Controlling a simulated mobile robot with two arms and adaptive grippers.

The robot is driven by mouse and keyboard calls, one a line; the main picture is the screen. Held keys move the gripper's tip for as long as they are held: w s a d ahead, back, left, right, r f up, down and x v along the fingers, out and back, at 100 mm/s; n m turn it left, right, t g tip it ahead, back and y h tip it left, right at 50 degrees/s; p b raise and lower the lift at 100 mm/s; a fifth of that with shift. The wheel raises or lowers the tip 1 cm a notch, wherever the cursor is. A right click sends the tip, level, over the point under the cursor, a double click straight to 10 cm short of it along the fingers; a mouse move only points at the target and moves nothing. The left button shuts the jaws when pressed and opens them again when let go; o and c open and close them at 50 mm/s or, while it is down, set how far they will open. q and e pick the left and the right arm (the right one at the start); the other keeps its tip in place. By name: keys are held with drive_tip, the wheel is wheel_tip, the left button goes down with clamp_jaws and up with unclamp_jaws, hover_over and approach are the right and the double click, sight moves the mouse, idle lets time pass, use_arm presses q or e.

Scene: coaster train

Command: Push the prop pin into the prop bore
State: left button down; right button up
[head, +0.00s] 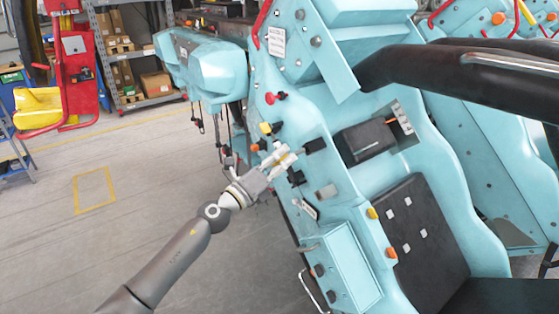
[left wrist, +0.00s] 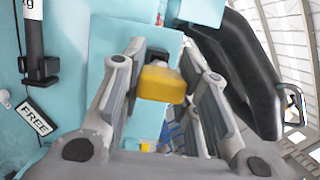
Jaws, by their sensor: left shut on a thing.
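My left gripper (head: 284,159) reaches the side panel of the light-blue coaster car (head: 345,235). In the left wrist view its fingers (left wrist: 160,82) are shut on a yellow block-shaped head (left wrist: 162,84), which I take to be the prop pin. A dark square part (left wrist: 146,36) sits right behind the yellow head, against the blue panel. I cannot tell whether it is the bore's block or how deep the pin sits. The bore opening is hidden. In the head view the held head is mostly covered by the fingers. My right gripper is not in view.
A black seat pad (head: 425,225) and a black padded bar (head: 430,68) lie to the right. Red, yellow and orange knobs (head: 276,97) stick out of the panel nearby. A white FREE tag (left wrist: 35,117) shows at the wrist view's left. The floor (head: 120,235) at left is clear.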

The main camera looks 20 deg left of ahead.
sight(297, 152)
use_arm(q)
drive_tip(key=shift+w+d, duration=0.55)
drive_tip(key=shift+w, duration=0.15)
drive_tip(key=shift+w+d+b, duration=0.2)
drive_tip(key=shift+w+d, duration=0.4)
drive_tip(key=shift+w, duration=0.15)
drive_tip(key=shift+w+d+b, duration=0.15)
drive_tip(key=shift+w+d, duration=0.4)
drive_tip(key=shift+w, duration=0.2)
drive_tip(key=c, duration=1)
unclamp_jaws()
drive_tip(key=shift+c, duration=0.2)
drive_tip(key=shift+s+a+f, duration=0.1)
drive_tip(key=shift+s, duration=0.05)
drive_tip(key=v, duration=1.1)
drive_tip(key=shift+s+a, duration=0.15)
drive_tip(key=shift+s, duration=0.15)
